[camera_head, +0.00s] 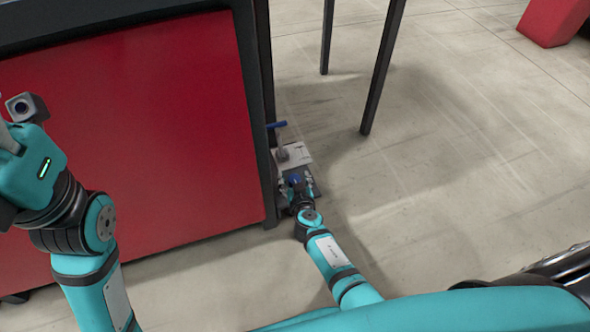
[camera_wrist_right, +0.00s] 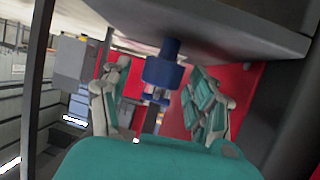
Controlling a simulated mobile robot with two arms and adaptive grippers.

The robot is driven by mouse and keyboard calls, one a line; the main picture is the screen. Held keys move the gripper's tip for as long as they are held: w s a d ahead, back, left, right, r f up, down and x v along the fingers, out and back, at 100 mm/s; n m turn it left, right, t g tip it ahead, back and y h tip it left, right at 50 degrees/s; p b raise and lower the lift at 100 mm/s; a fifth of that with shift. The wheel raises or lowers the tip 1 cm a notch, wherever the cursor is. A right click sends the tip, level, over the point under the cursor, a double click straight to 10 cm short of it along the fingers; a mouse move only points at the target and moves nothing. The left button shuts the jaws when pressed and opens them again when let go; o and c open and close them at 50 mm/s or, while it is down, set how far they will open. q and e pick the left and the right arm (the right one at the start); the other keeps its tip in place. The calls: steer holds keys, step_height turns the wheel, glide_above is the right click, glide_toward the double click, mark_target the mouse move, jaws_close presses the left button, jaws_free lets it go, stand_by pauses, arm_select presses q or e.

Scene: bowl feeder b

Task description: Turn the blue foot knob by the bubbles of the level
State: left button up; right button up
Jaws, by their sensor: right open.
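The blue foot knob (camera_wrist_right: 163,72) is in the right wrist view, on a vertical stem beneath a grey plate. My right gripper (camera_wrist_right: 160,98) is open, with one finger on each side of the knob and gaps visible between. In the head view my right gripper (camera_head: 298,184) is low beside the red cabinet's corner, in front of a small light-grey plate (camera_head: 296,154). I cannot make out the level or its bubbles.
A red cabinet panel (camera_head: 130,130) with a dark frame stands left of my right gripper. A blue lever (camera_head: 277,125) sticks up behind the light plate. Dark legs (camera_head: 382,70) stand beyond. The concrete floor (camera_head: 450,150) to the right is clear.

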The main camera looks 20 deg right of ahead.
steer(key=shift+w+f, duration=0.15)
steer(key=shift+w, duration=0.05)
steer(key=c, duration=1.2)
